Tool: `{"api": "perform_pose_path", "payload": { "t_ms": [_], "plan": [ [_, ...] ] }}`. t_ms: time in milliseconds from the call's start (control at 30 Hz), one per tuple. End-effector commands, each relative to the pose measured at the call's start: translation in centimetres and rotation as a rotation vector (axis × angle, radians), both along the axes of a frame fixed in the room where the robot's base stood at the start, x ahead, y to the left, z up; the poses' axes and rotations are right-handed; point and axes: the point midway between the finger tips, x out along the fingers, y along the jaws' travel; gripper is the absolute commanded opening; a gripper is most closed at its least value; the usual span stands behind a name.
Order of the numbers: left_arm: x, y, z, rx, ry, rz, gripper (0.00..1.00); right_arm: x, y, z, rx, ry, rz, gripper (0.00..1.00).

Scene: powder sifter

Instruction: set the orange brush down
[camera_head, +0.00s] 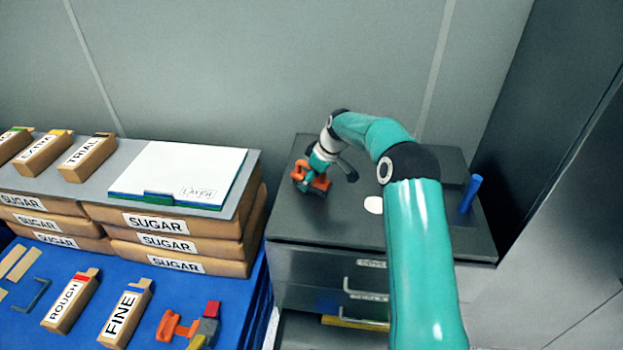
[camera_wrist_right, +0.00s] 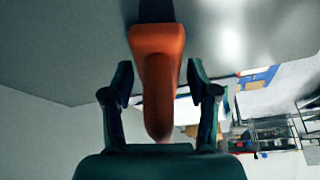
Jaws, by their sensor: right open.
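The orange brush (camera_head: 312,179) is at the left part of the dark cabinet top in the head view. In the right wrist view the orange brush handle (camera_wrist_right: 158,75) runs between the two fingers, with a dark part at its far end. My right gripper (camera_wrist_right: 158,85) is open around the handle, with a gap on both sides. In the head view my right gripper (camera_head: 325,163) is at the brush and partly covers it. The brush appears to rest on the cabinet top (camera_head: 330,222). My left gripper is not in view.
A blue cylinder (camera_head: 470,194) stands at the cabinet's right side. A white round piece (camera_head: 373,205) lies near the middle. Left of the cabinet are stacked sugar bags (camera_head: 180,243) under a grey board, and a blue surface (camera_head: 85,343) with labelled blocks. Cabinet top in front of the brush is clear.

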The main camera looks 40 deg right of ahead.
Motion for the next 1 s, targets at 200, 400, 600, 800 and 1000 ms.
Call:
{"api": "perform_pose_path", "payload": {
  "t_ms": [200, 400, 600, 800, 1000],
  "plan": [
    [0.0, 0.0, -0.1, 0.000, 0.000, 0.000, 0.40, -0.2, -0.1, 0.7, -0.002, -0.003, -0.001, 0.59],
    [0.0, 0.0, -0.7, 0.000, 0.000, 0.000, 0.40, -1.3, -0.5, 3.3, -0.003, -0.004, -0.002, 0.59],
    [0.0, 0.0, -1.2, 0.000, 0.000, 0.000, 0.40, -2.8, -1.0, 7.2, -0.003, -0.005, -0.002, 0.59],
    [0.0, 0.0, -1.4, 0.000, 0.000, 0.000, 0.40, -3.9, -1.3, 10.1, -0.002, -0.003, -0.002, 0.59],
    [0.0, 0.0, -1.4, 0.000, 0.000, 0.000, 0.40, -4.5, -1.4, 11.2, -0.001, 0.000, -0.001, 0.59]
  ]
}}
